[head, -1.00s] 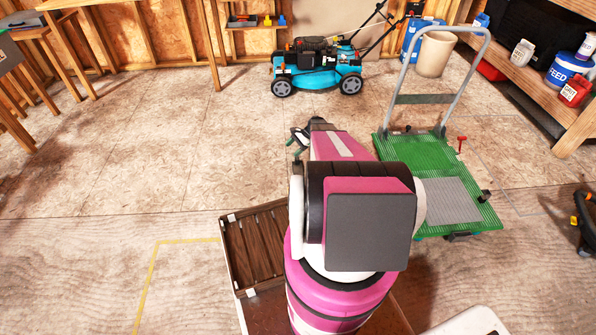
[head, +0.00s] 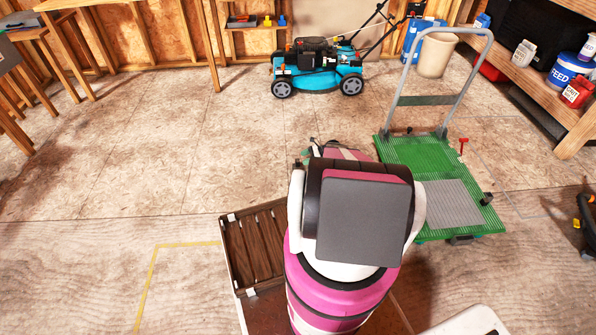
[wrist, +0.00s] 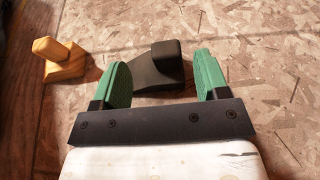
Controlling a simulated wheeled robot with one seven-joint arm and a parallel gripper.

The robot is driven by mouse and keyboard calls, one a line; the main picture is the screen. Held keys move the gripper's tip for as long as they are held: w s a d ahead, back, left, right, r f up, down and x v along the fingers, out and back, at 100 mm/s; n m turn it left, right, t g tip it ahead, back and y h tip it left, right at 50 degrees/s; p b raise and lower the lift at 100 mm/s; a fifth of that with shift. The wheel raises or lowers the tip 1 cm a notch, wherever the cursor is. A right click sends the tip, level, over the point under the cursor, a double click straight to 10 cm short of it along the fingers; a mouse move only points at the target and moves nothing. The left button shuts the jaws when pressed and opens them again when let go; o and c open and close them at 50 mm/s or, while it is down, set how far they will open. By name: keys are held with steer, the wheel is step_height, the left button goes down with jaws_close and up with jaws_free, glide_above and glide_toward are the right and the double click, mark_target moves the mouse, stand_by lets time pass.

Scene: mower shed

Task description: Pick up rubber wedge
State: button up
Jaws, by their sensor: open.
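The rubber wedge (wrist: 160,68) is a black block with a raised end, lying on the speckled board floor in the wrist view. My gripper (wrist: 160,76) is open, with its green fingers to the left and right of the wedge. The wedge's near edge comes close to the left finger; I cannot tell whether they touch. Nothing is held. In the head view my arm hides the wedge and most of the gripper.
A similar wooden wedge (wrist: 60,60) lies left of the gripper. In the head view, a brown slatted crate (head: 256,250) stands left of my arm and a green platform cart (head: 415,158) to its right. A turquoise mower (head: 318,70) is farther back. Floor at left is clear.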

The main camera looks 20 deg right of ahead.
mark_target(298, 160)
steer(key=shift+w+f+x, duration=0.15)
steer(key=shift+x, duration=1.15)
steer(key=shift+w+f+x, duration=0.1)
steer(key=shift+w+x, duration=0.05)
steer(key=shift+x, duration=1.15)
steer(key=shift+d, duration=0.2)
jaws_close()
